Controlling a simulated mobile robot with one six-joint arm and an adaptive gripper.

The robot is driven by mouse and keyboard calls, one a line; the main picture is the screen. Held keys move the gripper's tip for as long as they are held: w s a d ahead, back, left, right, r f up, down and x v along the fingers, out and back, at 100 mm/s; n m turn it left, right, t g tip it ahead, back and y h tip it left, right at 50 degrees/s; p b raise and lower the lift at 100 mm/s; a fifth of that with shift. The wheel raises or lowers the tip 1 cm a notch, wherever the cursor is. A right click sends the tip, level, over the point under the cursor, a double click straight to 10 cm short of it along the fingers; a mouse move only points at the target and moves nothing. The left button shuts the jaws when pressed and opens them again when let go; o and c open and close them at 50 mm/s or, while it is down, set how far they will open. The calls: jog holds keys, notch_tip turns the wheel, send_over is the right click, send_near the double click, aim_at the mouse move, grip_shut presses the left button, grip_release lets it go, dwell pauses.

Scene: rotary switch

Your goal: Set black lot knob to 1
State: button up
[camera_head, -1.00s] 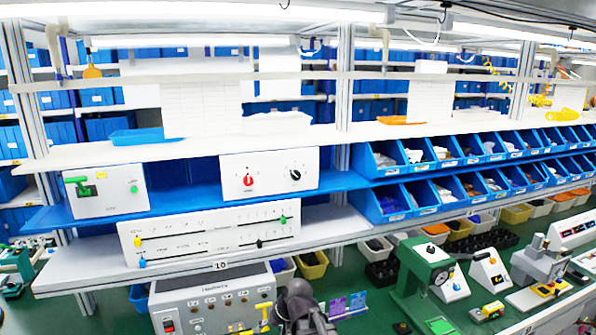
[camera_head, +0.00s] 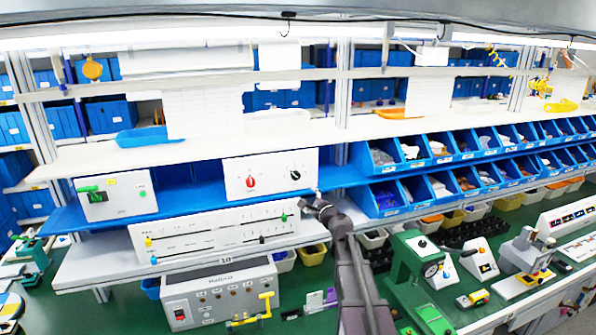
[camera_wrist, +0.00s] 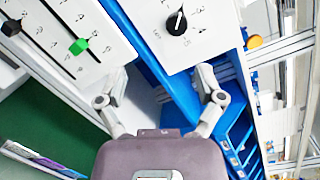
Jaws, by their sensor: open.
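The black knob (camera_head: 295,174) is on the right half of a white panel (camera_head: 272,164) on the blue shelf. In the wrist view the black knob (camera_wrist: 176,23) sits at the top, with a light pointer line on it and small markings around it, too blurred to read surely. My gripper (camera_head: 312,196) is just below and right of this panel in the head view. In the wrist view my gripper (camera_wrist: 160,82) is open and empty, its fingers apart, with the knob beyond them and not touched. A red knob (camera_head: 250,182) is on the same panel's left half.
A white slider panel (camera_head: 215,231) with a green slider (camera_wrist: 79,46) lies below left of the knob panel. Blue bins (camera_head: 385,197) stand close on the right. A white box with a green handle (camera_head: 115,194) is at the left.

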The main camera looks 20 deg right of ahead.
aim_at(297, 177)
jog(key=shift+w+d+r+m+t+h, duration=0.15)
jog(key=shift+d+r+m+h, duration=0.15)
jog(key=shift+d+m, duration=0.15)
jog(key=shift+w+d+r+m+t+h, duration=0.1)
jog(key=shift+d+r+m+t+h, duration=0.1)
jog(key=shift+d+r+m, duration=0.25)
jog(key=shift+w+d+f, duration=0.1)
jog(key=shift+w+f, duration=0.05)
jog(key=w, duration=0.4)
jog(key=w+a, duration=0.1)
jog(key=w, duration=0.8)
jog(key=shift+w+a, duration=0.2)
jog(key=shift+a, duration=0.05)
jog(key=c, duration=1.2)
